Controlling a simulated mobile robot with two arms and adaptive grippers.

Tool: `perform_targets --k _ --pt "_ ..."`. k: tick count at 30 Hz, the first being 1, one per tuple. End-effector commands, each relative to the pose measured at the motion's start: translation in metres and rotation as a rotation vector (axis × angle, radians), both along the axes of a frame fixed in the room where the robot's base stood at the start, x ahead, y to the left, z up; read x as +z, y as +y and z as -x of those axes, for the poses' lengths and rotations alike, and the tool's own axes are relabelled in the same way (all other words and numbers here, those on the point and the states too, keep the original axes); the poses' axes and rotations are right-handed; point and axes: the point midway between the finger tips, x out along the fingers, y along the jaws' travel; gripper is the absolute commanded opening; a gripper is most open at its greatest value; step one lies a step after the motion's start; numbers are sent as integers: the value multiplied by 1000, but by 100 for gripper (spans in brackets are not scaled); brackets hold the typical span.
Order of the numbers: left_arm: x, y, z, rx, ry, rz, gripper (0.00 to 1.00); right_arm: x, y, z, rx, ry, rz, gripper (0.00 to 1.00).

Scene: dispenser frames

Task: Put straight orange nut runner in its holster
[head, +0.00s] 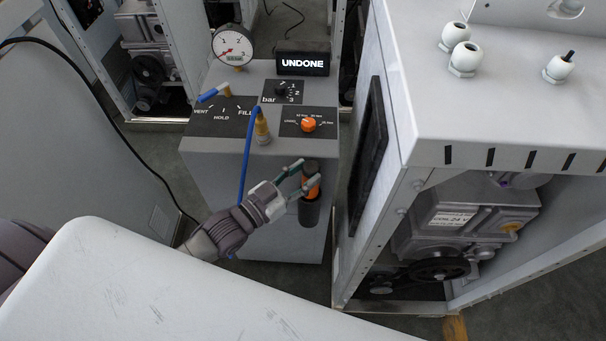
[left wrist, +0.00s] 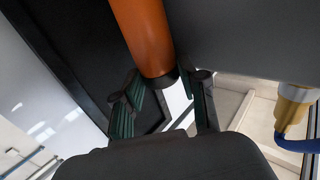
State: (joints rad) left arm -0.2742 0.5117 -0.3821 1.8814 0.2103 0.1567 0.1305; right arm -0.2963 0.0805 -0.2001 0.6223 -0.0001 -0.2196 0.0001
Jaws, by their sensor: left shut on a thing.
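The straight orange nut runner (head: 312,187) is upright at the front of the grey dispenser cabinet, with a dark top end and an orange body. A dark cylindrical holster (head: 309,213) is directly below it. The runner's lower end meets or enters the holster; how deep I cannot tell. My left gripper (head: 308,173) comes from the left and is shut on the runner, a green-padded finger on either side. In the left wrist view the runner (left wrist: 147,35) runs down between the fingers (left wrist: 163,105). My right gripper is not in view.
A tall machine frame (head: 400,190) stands close on the right. A pale surface (head: 170,285) fills the lower left.

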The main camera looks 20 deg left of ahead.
Motion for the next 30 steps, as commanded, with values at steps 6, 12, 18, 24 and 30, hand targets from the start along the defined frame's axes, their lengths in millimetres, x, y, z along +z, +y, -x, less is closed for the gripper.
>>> perform_targets --k 6,12,18,24,30 --pt "2 -1 0 -1 -6 2 0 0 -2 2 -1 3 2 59" --pt "-1 0 0 -1 -1 0 58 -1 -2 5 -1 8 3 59" --pt "-1 0 0 0 -1 0 67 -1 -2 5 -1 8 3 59" --pt "0 0 1 0 0 0 67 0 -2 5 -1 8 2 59" --pt "-3 13 26 -1 4 -2 67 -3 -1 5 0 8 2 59"
